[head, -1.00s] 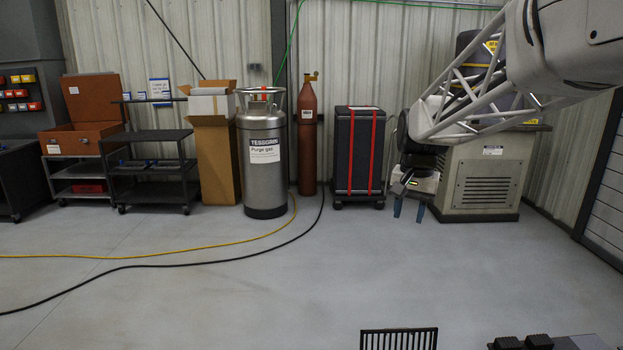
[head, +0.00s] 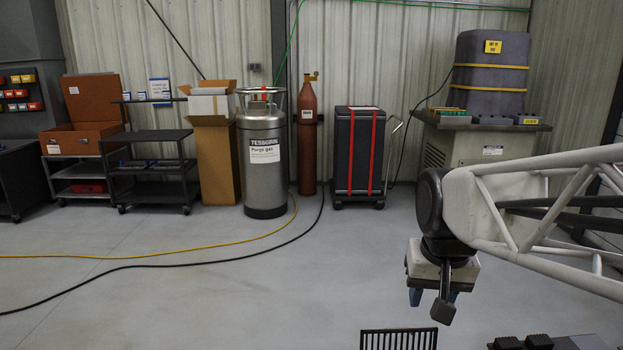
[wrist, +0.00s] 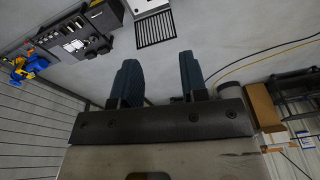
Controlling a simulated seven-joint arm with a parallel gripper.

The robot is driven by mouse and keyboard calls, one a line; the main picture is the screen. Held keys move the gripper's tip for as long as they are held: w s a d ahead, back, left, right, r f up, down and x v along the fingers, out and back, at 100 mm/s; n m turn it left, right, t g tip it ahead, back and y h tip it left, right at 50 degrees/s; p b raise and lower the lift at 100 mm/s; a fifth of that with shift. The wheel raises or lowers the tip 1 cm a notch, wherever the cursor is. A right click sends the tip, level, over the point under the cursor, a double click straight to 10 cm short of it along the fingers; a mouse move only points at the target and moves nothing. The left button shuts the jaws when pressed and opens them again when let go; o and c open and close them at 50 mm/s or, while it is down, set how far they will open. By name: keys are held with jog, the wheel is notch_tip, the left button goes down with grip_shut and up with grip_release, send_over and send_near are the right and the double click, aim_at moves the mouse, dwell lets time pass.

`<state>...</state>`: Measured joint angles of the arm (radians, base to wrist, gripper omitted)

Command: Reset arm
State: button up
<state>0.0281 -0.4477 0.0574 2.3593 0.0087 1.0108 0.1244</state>
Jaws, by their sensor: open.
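My gripper (head: 434,297) hangs at the lower right in the head view, above the grey floor, with its blue fingers pointing down. In the wrist view, my gripper's two dark blue fingers (wrist: 160,82) stand apart with nothing between them. It is open and empty. My white lattice arm comes in from the right edge of the head view.
A black slatted grate (head: 399,340) is at the bottom edge, below my gripper, and also in the wrist view (wrist: 156,29). A strapped black case (head: 358,152), a red cylinder (head: 307,140) and a steel tank (head: 262,165) line the back wall.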

jog(key=s+f+n, duration=0.1)
jog(key=s+f, duration=0.4)
jog(key=s, duration=0.4)
jog(key=shift+s+a+n+t, duration=0.3)
jog(key=shift+s+t, duration=0.1)
